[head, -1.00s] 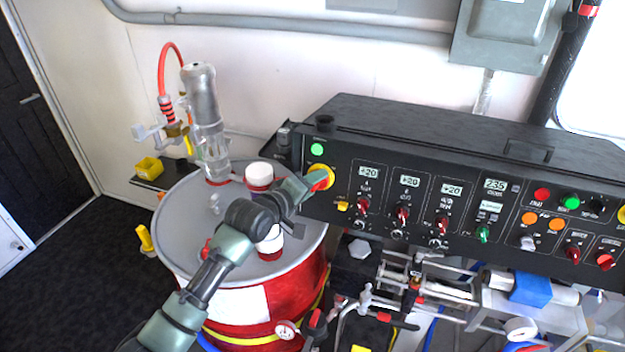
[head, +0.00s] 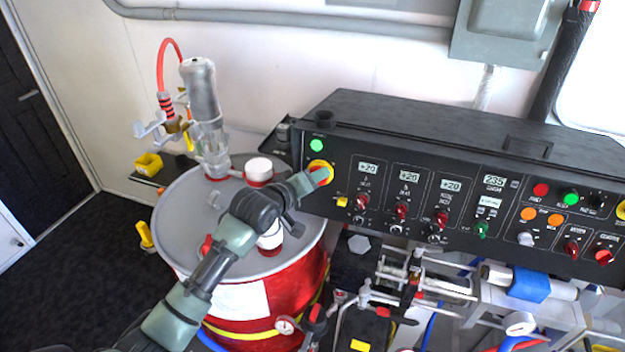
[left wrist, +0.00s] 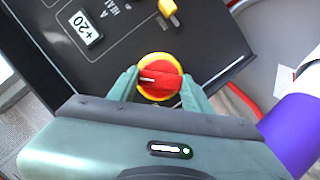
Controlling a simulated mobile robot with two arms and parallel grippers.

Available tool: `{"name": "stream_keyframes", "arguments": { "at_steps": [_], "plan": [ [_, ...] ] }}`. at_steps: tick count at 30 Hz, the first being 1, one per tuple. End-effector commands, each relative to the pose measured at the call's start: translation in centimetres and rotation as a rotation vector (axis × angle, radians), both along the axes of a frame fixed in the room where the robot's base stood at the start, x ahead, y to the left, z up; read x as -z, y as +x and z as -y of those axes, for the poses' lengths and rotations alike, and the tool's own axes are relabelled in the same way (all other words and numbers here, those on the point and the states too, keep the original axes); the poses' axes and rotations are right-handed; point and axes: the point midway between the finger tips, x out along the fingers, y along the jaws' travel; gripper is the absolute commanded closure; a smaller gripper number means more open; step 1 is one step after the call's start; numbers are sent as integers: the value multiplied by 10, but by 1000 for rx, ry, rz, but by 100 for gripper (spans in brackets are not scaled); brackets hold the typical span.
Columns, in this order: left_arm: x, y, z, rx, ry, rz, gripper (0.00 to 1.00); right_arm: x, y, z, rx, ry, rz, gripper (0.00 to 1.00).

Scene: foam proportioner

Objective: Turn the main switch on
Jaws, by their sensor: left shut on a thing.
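The main switch (head: 320,171) is a red rotary knob on a yellow round plate, at the left end of the black control panel (head: 340,205). It also shows in the left wrist view (left wrist: 159,77), with its red handle between the fingers. My left gripper (head: 317,177) is shut on the red handle; in the left wrist view its fingers (left wrist: 160,88) sit on either side of it. A green light (head: 316,145) is lit above the switch. My right gripper is in neither view.
A yellow knob (head: 342,202) and several red knobs are right of the switch. Pipes and valves (head: 415,290) lie below the panel.

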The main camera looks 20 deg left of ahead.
Motion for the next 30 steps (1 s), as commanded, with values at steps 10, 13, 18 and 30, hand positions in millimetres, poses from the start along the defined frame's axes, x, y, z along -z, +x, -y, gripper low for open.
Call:
{"name": "stream_keyframes", "arguments": {
  "at_steps": [10,13,18,30],
  "plan": [
    [2,-1,0,0,2,-4,29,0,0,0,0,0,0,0],
    [1,0,0,0,2,-3,29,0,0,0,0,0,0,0],
    [1,-6,-1,1,1,-2,29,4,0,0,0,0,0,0],
    [-18,-58,-13,0,2,-3,29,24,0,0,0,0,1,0]
  ]
}}
